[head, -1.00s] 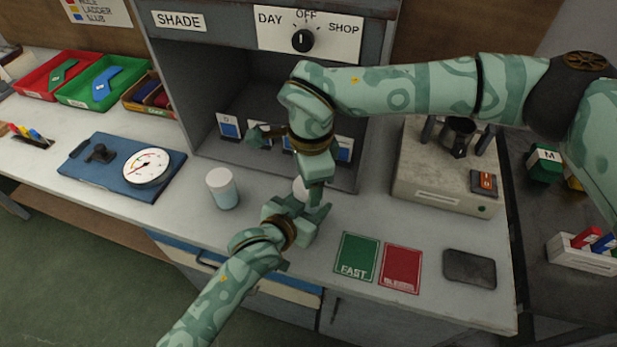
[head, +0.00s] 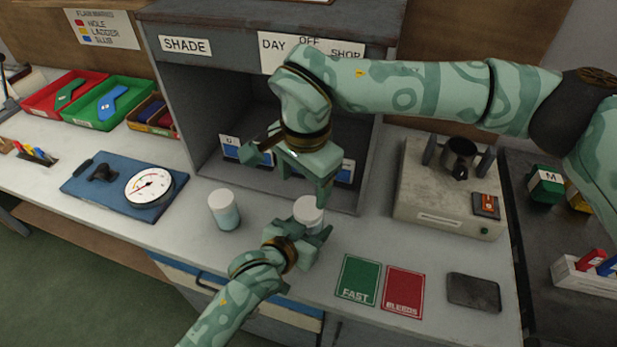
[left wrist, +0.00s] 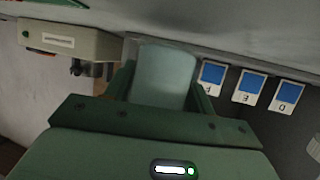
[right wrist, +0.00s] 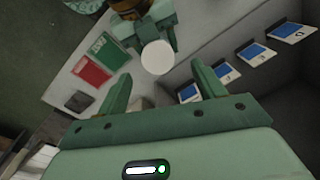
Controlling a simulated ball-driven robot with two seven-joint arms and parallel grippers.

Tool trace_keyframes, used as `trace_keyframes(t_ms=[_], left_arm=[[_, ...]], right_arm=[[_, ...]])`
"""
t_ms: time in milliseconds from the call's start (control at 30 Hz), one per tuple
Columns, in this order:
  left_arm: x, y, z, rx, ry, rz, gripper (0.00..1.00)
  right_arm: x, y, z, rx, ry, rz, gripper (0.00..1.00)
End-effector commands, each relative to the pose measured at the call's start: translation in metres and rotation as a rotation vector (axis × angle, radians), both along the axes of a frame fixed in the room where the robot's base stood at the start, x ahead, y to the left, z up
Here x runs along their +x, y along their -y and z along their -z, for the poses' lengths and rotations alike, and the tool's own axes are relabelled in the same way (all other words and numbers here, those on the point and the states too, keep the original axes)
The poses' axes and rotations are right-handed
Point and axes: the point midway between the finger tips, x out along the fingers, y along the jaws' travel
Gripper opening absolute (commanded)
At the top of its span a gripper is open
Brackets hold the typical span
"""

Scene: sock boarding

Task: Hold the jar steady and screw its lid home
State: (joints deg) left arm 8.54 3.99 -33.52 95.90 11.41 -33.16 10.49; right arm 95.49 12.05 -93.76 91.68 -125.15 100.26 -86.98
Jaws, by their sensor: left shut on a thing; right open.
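A jar with a white round lid (head: 308,208) stands upright on the pale bench. My left gripper (head: 308,240) is shut around its body from the front. In the left wrist view the pale jar body (left wrist: 163,75) fills the space between the fingers. I cannot tell how far the lid is screwed down.
A second jar with a white top (head: 224,210) stands to the left. A dial gauge on a blue board (head: 110,200) lies further left. The shade booth (head: 190,110) is behind. Green and red cards (head: 358,280) and a dark pad (head: 473,292) lie to the right.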

Motion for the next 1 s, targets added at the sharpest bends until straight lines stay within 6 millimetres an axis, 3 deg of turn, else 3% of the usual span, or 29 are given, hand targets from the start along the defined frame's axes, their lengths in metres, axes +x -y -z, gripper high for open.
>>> trace_keyframes(t_ms=[100, 300, 733, 1000], left_arm=[[0.0, 0.0, -0.001, -0.001, 0.002, 0.0, 0.0], [0.0, 0.0, -0.001, -0.001, 0.002, 0.0, 0.0], [0.0, 0.0, -0.001, -0.001, 0.002, 0.0, 0.0], [0.0, 0.0, -0.001, -0.001, 0.002, 0.0, 0.0]], right_arm=[[0.002, 0.003, -0.006, -0.038, 0.019, -0.218, 0.69], [0.002, 0.008, -0.007, -0.08, 0.019, -0.426, 0.69], [0.002, 0.008, -0.003, -0.081, 0.017, -0.449, 0.69], [0.005, 0.008, 0.034, -0.08, 0.016, -0.448, 0.69]])
